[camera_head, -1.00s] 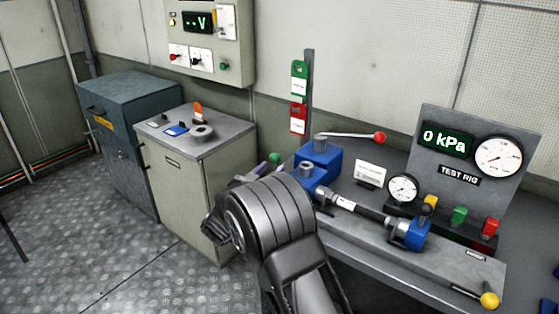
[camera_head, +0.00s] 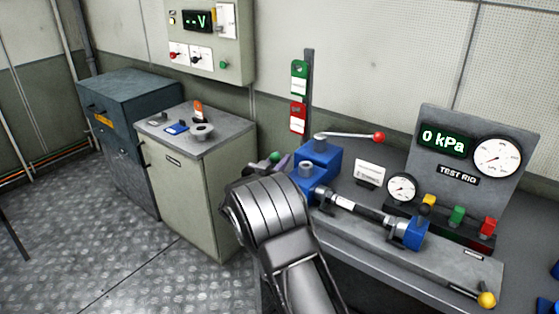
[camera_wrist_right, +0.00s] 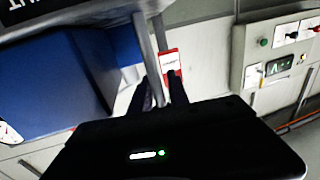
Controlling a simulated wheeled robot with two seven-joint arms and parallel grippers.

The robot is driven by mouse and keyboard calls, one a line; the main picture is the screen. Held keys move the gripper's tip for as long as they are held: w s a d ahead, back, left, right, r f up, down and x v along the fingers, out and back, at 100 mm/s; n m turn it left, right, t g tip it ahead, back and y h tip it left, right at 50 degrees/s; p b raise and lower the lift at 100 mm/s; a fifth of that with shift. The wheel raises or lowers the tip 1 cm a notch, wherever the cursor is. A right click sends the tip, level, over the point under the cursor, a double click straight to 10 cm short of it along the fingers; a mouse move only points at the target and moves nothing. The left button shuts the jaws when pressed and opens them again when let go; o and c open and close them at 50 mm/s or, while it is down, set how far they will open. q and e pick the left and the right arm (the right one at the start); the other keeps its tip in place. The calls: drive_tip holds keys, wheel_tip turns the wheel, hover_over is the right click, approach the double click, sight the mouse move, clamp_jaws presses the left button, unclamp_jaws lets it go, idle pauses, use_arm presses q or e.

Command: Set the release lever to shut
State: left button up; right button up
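A small green knob (camera_head: 275,157) shows at the left of the blue pump block (camera_head: 318,158), partly hidden by my right arm; it may be the release lever's end, but I cannot tell its setting. My right gripper is mostly hidden behind its forearm in the head view; a purple part shows beside the knob. In the right wrist view its two dark fingers (camera_wrist_right: 160,95) are apart. A grey rod (camera_wrist_right: 147,60) runs between or just behind them; I cannot tell whether they touch it. The blue block (camera_wrist_right: 70,70) fills the left there. My left gripper is not in view.
A red-knobbed handle (camera_head: 350,135) extends right from the pump top. A gauge panel (camera_head: 460,180) reads 0 kPa. A yellow-knobbed lever (camera_head: 487,299) sits at the bench front. Green and red tags (camera_head: 299,118) hang on a post behind. A cabinet (camera_head: 190,190) stands left.

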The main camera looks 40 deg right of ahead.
clamp_jaws()
